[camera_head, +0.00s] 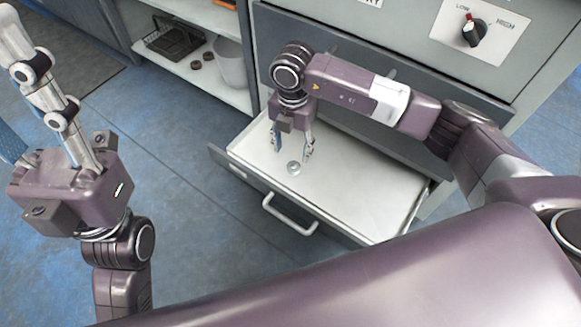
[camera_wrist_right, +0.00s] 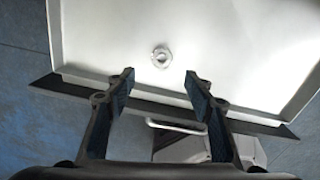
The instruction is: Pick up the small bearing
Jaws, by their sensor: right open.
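The small bearing (camera_head: 293,168) is a little grey metal ring lying on the white floor of an open drawer (camera_head: 370,200), near the drawer's front. My right gripper (camera_head: 292,152) points down over the drawer, open and empty, with its fingertips above and around the bearing's place. In the right wrist view the bearing (camera_wrist_right: 161,56) lies beyond the gap between the two spread fingers (camera_wrist_right: 158,78), untouched. My left gripper (camera_head: 38,75) is at the left, raised over the floor and far from the drawer; its fingers point up and away, and their opening is unclear.
The drawer's front has a handle (camera_head: 290,214), and its side walls stand around the bearing. A cabinet with a red and black knob (camera_head: 474,33) is behind. A shelf at the back holds a black wire basket (camera_head: 174,40) and a white bin (camera_head: 231,66).

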